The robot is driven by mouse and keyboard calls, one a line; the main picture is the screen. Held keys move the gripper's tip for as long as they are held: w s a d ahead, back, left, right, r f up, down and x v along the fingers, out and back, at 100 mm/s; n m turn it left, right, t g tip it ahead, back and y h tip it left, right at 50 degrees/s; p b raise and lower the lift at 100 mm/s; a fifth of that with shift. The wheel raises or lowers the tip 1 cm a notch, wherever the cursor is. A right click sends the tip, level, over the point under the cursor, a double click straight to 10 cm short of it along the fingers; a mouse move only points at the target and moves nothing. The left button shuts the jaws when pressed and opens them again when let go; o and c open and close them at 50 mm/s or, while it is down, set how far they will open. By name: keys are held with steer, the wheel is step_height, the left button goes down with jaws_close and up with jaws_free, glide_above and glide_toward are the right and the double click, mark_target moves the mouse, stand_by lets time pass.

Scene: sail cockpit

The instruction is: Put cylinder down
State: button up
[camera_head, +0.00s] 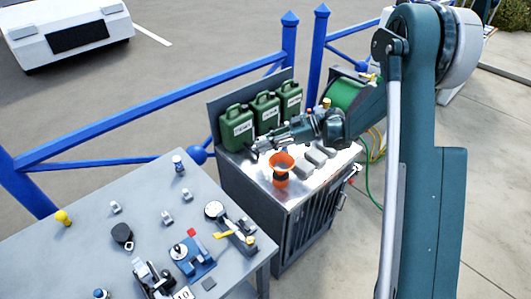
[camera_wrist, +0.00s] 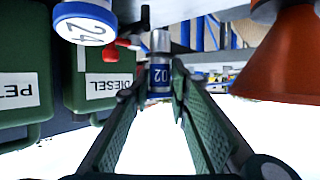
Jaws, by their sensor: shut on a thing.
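In the head view my gripper (camera_head: 262,146) is over the metal cabinet top (camera_head: 305,190), in front of the green canisters and just beyond the orange funnel. The cylinder is too small there to make out. The wrist view does not show clearly whether its base touches a surface.
Several green canisters (camera_head: 237,128) stand along the cabinet's back. The orange funnel (camera_head: 281,165) stands close on the near side; grey blocks (camera_head: 316,156) lie right of it. A blue-and-white object marked 24 (camera_wrist: 86,24) is at the wrist view's upper left. A grey worktable (camera_head: 75,260) holds small parts.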

steer(key=shift+f, duration=0.65)
steer(key=shift+f+b, duration=0.5)
steer(key=shift+f, duration=1.4)
steer(key=shift+f, duration=0.15)
steer(key=o, duration=1)
steer(key=shift+c, duration=0.2)
steer(key=shift+d+r, duration=0.2)
steer(key=shift+r, duration=0.05)
steer(key=p+v, duration=0.2)
steer(key=v, duration=0.9)
steer(key=shift+d+r, duration=0.15)
steer(key=shift+d, duration=0.1)
